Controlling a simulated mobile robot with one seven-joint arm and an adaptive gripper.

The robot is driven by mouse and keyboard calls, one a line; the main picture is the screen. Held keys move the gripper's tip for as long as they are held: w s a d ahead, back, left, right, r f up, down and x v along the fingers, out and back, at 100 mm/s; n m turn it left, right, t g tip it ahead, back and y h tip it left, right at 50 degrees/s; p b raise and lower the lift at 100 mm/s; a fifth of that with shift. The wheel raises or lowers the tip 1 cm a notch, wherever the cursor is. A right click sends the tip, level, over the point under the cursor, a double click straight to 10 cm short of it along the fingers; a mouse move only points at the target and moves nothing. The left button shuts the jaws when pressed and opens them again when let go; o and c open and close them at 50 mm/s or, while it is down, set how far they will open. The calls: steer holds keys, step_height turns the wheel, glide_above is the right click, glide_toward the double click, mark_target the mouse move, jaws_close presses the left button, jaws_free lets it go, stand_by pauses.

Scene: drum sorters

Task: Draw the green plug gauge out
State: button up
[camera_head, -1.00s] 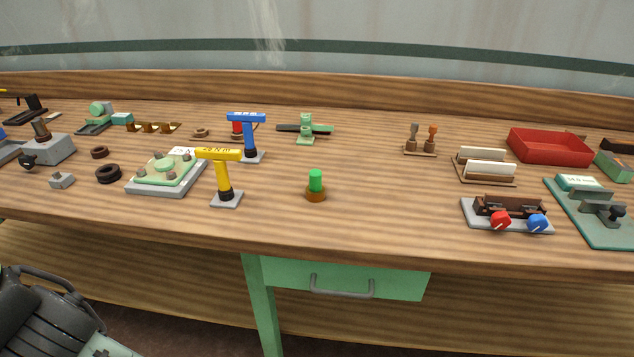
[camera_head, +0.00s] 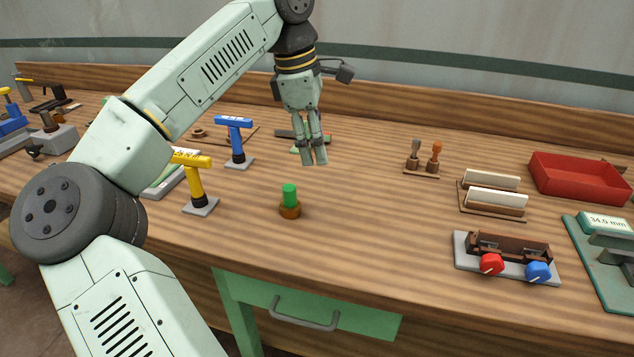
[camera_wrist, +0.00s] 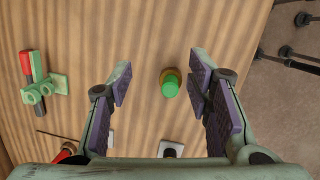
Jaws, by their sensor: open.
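The green plug gauge (camera_head: 289,195) stands upright in a brown ring-shaped base (camera_head: 289,211) on the bench, near the front edge. In the wrist view the green plug gauge (camera_wrist: 169,88) shows from above, between my fingers and nearer the right one, with part of the brown base (camera_wrist: 171,73) around it. My gripper (camera_head: 314,163) is open and empty. It hangs above the bench, up and to the right of the gauge in the head view, apart from it. It also shows open in the wrist view (camera_wrist: 158,72).
A yellow torque tool (camera_head: 193,180) and a blue one (camera_head: 236,140) stand left of the gauge. A green fixture (camera_head: 300,146) is partly hidden behind my gripper. Right are a red-and-blue-knobbed block (camera_head: 508,257) and a red tray (camera_head: 577,178).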

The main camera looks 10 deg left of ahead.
steer(key=g+y, duration=0.1)
steer(key=y, duration=0.1)
glide_above(289, 186)
steer(key=shift+d+f+n, duration=0.1)
steer(key=shift+f+n, duration=0.15)
steer(key=shift+n, duration=0.05)
step_height(289, 186, down, 5)
steer(key=shift+s+r, duration=0.1)
steer(key=shift+r, duration=0.05)
steer(key=shift+f+p, duration=1.1)
steer(key=shift+f, duration=1.8)
steer(key=shift+c, duration=0.6)
jaws_close()
